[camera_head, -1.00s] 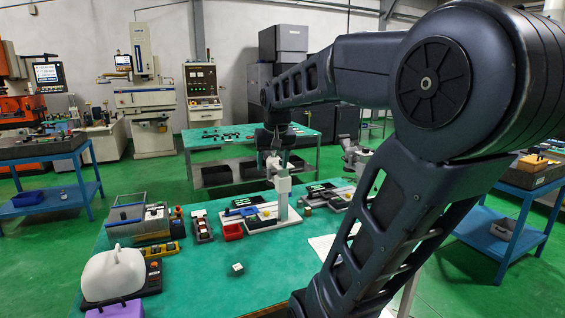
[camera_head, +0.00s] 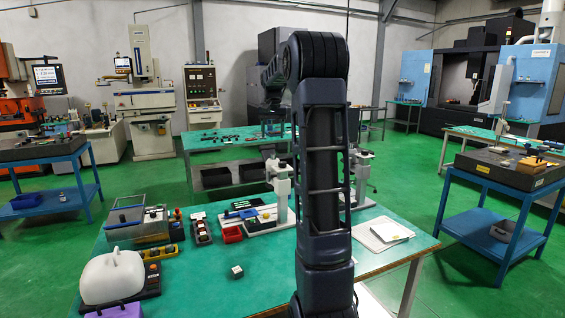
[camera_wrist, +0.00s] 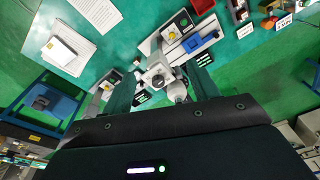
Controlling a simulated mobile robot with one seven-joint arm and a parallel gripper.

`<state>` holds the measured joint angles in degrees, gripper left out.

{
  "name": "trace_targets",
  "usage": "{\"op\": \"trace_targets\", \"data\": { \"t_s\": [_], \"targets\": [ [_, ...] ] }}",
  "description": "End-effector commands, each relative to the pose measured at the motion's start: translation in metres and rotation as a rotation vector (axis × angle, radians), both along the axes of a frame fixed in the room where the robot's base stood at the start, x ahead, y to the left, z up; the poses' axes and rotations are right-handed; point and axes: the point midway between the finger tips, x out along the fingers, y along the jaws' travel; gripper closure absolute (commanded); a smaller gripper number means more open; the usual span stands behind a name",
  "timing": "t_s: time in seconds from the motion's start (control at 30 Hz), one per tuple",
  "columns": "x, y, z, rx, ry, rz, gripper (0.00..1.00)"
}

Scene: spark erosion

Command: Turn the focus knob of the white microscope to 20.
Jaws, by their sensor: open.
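A white microscope (camera_head: 281,188) stands on a pale base at the back of the green table, left of my arm. In the wrist view its head and column (camera_wrist: 158,74) show from above, between the two fingers of my gripper (camera_wrist: 161,74). The gripper is open, with nothing held. I cannot tell from the frames whether a finger touches the microscope. The focus knob and its scale are too small to make out. A second pale microscope (camera_head: 361,172) stands to the right, partly hidden behind my arm.
A red bin (camera_head: 232,235) and small tools stand left of the microscope. Papers (camera_head: 384,234) lie at the right. The table's front middle is mostly clear.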

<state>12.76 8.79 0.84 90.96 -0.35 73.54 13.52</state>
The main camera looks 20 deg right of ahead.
Motion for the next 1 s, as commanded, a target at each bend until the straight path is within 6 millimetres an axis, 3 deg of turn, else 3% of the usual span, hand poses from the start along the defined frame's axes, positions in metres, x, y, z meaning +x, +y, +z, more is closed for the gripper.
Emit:
{"op": "trace_targets", "data": {
  "t_s": [0.3, 0.5, 0.7, 1.0],
  "targets": [
    [0.083, -0.056, -0.036, 0.021, 0.062, -0.101, 0.41],
    [0.120, -0.087, -0.060, 0.032, 0.094, -0.156, 0.41],
    [0.137, -0.103, -0.074, 0.038, 0.108, -0.182, 0.41],
    [0.138, -0.104, -0.098, 0.039, 0.114, -0.186, 0.41]
  ]
}}
